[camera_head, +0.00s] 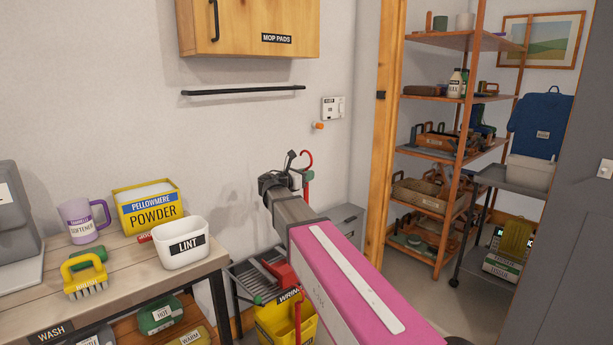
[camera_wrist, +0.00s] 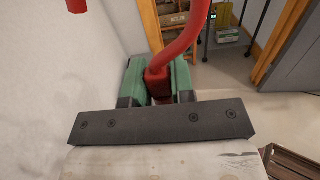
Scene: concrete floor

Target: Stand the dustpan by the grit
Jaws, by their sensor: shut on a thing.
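My gripper (camera_head: 294,181) is out over the gap right of the workbench, near the wall. In the wrist view its green-padded fingers (camera_wrist: 158,82) are shut on a red handle (camera_wrist: 180,48) with a curved, hooked top. The hook (camera_head: 307,159) also shows above the gripper in the head view. No label reading grit is in view.
A yellow wringer bucket (camera_head: 272,322) stands on the floor beside the workbench (camera_head: 125,268). A grey box (camera_head: 347,218) stands behind my arm. An orange shelf rack (camera_head: 447,153) and a dark trolley (camera_head: 492,176) stand beyond the wooden door frame (camera_head: 384,110). Some floor there is clear.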

